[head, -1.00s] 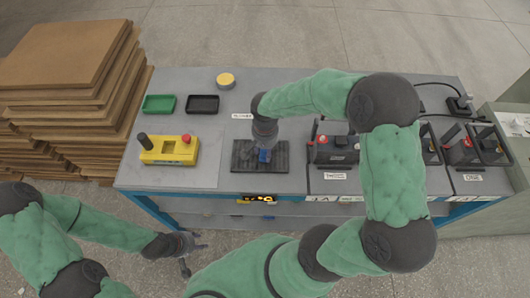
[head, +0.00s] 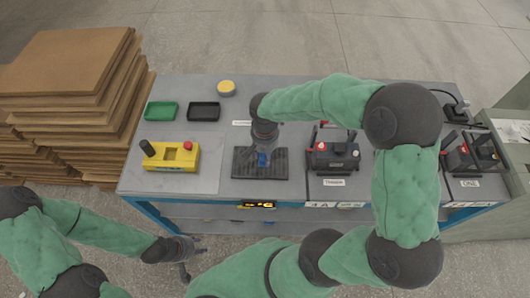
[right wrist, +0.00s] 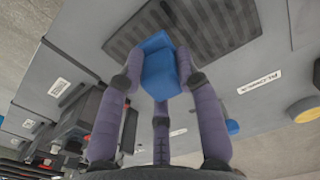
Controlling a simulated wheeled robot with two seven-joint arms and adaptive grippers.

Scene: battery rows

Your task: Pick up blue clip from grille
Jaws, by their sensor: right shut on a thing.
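The blue clip (right wrist: 160,68) is between the fingers of my right gripper (right wrist: 162,85) in the right wrist view, and the fingers are shut on it. In the head view the blue clip (head: 262,160) shows as a small patch below the right gripper (head: 264,150), in front of the dark ribbed grille (head: 243,168). The grille (right wrist: 220,37) also shows behind the clip in the right wrist view. I cannot tell whether the clip touches the grille. My left gripper (head: 187,262) hangs in front of the table, away from the grille; its fingers look spread and empty.
The grey table (head: 215,137) holds a yellow box (head: 172,163) with a red button, green (head: 161,111) and black (head: 204,111) trays, and a round yellow-topped thing (head: 226,87). Dark battery units (head: 333,157) stand to the right. Stacked brown boards (head: 66,65) stand left of the table.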

